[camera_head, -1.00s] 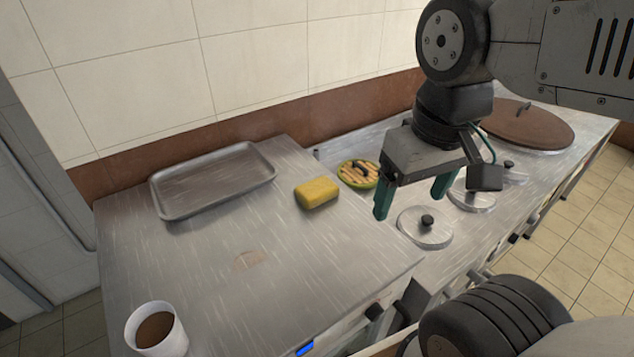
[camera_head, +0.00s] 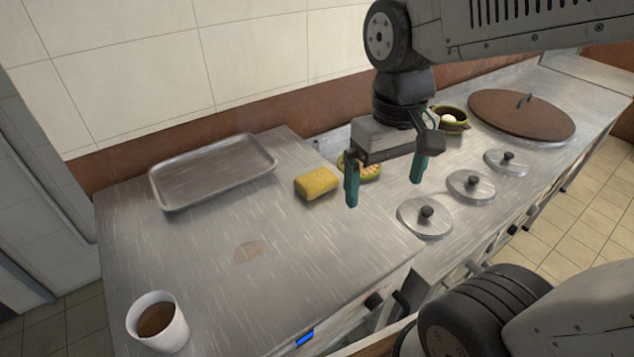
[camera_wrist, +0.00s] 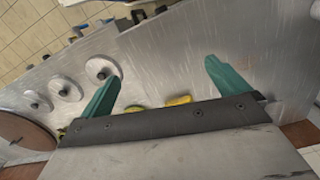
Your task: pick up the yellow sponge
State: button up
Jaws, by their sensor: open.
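The yellow sponge (camera_head: 317,183) lies flat on the steel counter, right of the metal tray. It also shows in the wrist view (camera_wrist: 179,100), partly hidden by my gripper's body. My gripper (camera_head: 385,188) has its two green fingers spread and pointing down, with nothing between them. In the head view it hangs to the right of the sponge, apart from it and apparently above the counter. In the wrist view my gripper's fingers (camera_wrist: 164,72) are wide apart.
A metal tray (camera_head: 160,198) lies behind and left of the sponge. A white cup (camera_head: 173,334) of brown liquid stands at the front left. A green-rimmed bowl (camera_head: 371,177) sits right behind my gripper. Several lids, including one (camera_head: 425,228), lie right. The counter's middle is clear.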

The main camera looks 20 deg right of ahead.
jog(key=w+a+f+n, duration=0.1)
jog(key=w+f, duration=0.2)
jog(key=w, duration=0.4)
jog(key=w+a+f, duration=0.1)
jog(key=w+f, duration=0.3)
jog(key=w, duration=0.3)
jog(key=t, duration=0.2)
send_near(316, 177)
jog(key=shift+s+f+n, duration=0.2)
jog(key=shift+f+n, duration=0.2)
jog(key=shift+f, duration=0.05)
jog(key=f, duration=0.2)
jog(key=w+f, duration=0.1)
jog(key=f, duration=0.4)
jog(key=shift+w+f, duration=0.2)
jog(key=shift+f, duration=0.1)
jog(key=shift+c, duration=0.3)
jog(key=c, duration=0.8)
jog(key=shift+r, duration=0.1)
